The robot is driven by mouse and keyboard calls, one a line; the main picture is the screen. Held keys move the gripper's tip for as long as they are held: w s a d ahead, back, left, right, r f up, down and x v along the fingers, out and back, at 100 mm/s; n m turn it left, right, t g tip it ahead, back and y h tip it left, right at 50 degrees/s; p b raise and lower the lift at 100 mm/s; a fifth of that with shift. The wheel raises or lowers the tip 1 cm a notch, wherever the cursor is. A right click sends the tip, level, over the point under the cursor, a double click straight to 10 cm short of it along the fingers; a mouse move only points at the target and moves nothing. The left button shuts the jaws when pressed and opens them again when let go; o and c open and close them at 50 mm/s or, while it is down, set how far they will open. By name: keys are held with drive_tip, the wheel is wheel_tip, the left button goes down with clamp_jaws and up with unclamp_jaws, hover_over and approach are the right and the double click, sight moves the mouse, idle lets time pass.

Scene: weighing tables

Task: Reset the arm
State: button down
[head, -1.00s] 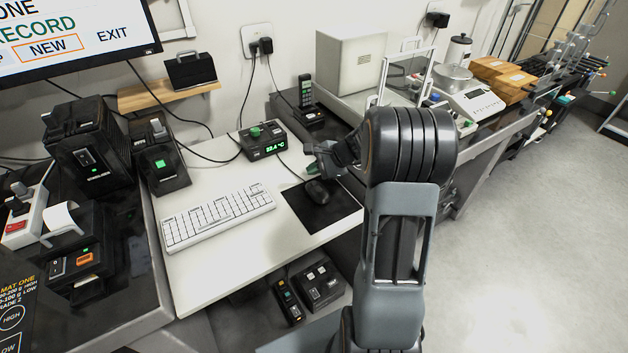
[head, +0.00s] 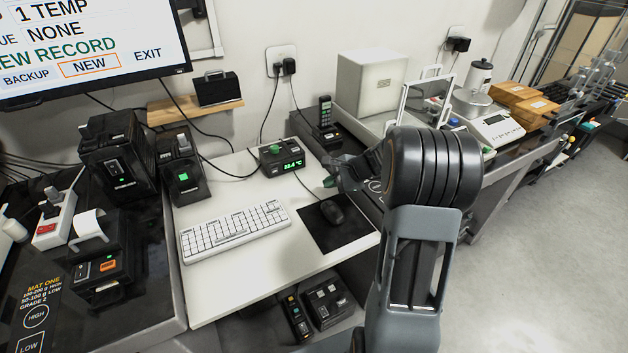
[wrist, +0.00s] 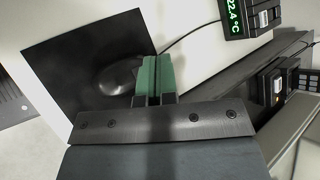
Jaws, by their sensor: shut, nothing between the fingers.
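My gripper (head: 332,181) shows in the head view near the right edge of the white desk, just above the black mouse (head: 332,211) on its dark mat (head: 349,233). My arm's dark ribbed joint hides part of what lies behind it. In the wrist view, the gripper's two green fingertips (wrist: 153,76) are together with nothing between them. The mouse (wrist: 118,77) lies behind and left of the fingertips in that view, partly covered by them.
A white keyboard (head: 234,228) lies left of the mat. A small box with a green display (head: 283,160) stands behind it. A monitor (head: 90,45) hangs at the upper left. A scale (head: 497,129) stands on the right bench. Open floor (head: 540,250) lies at the right.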

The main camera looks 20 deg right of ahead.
drive_tip(key=s+f+n, duration=0.1)
drive_tip(key=s+f+n+g, duration=0.1)
drive_tip(key=s, duration=0.1)
drive_tip(key=shift+f+g, duration=0.2)
drive_tip(key=shift+g, duration=0.1)
drive_tip(key=s+a+r+n+h+p, duration=0.3)
drive_tip(key=s+a+r+n+p, duration=0.2)
drive_tip(key=s+r+n, duration=0.2)
drive_tip(key=s+a+r+n+g+h+p, duration=0.1)
drive_tip(key=s+a+r+n+h+p, duration=0.2)
drive_tip(key=s+a+r+n+p, duration=0.2)
drive_tip(key=s+r+n, duration=0.3)
drive_tip(key=s+r, duration=0.3)
drive_tip(key=r, duration=0.1)
drive_tip(key=shift+s+a+n+h, duration=0.3)
drive_tip(key=shift+a+h, duration=0.05)
drive_tip(key=shift+h, duration=0.05)
drive_tip(key=shift+s, duration=0.1)
idle(2.8)
